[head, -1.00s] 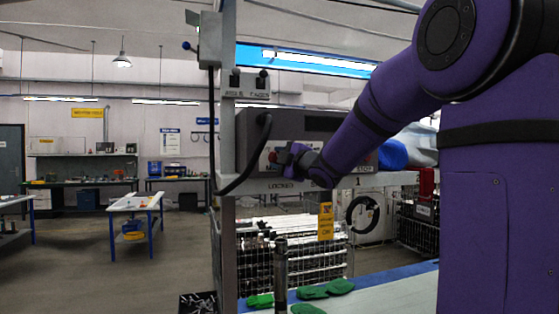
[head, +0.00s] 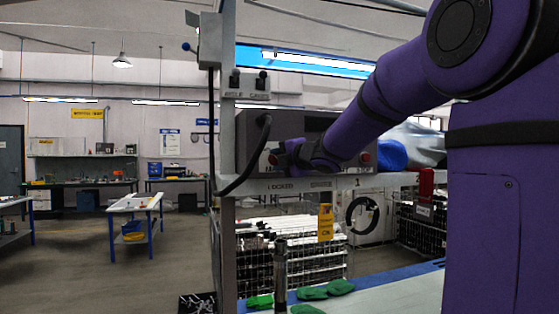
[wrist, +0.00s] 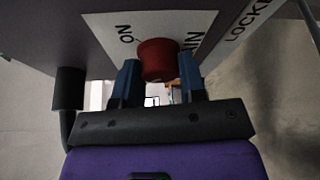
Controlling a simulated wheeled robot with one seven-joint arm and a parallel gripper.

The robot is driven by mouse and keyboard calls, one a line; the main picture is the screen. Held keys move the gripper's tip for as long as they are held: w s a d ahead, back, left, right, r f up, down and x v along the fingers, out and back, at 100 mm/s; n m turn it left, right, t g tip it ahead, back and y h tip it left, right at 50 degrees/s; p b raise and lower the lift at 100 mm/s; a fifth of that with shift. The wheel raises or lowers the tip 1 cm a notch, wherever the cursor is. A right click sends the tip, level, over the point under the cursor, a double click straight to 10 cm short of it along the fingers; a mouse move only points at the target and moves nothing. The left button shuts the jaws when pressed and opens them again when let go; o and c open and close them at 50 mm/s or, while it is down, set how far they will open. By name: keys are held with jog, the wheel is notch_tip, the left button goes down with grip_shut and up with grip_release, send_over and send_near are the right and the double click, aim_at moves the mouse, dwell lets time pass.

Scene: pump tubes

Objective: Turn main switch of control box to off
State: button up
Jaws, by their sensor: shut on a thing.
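The control box (head: 300,122) is a dark grey case on the shelf in the head view. Its main switch is a red knob (wrist: 158,58) on a white plate in the wrist view, with "ON" to its left and letters ending in "IN" to its right. My gripper (wrist: 158,80) is shut on the red knob, with one blue finger on each side of it. In the head view my gripper (head: 279,158) is at the left part of the box's front and hides the knob. I cannot tell the switch's exact setting.
A second red button (head: 365,157) is at the right of the box front, close to my forearm. A black cable (head: 257,158) loops at the box's left. A blue bundle (head: 392,154) lies on the shelf to the right. Wire baskets (head: 300,254) stand below.

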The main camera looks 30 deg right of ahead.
jog(key=shift+f, duration=0.1)
jog(key=o, duration=0.9)
jog(key=shift+s, duration=0.1)
jog(key=s, duration=0.7)
jog(key=s+d+r, duration=0.1)
jog(key=s, duration=0.2)
jog(key=shift+s, duration=0.25)
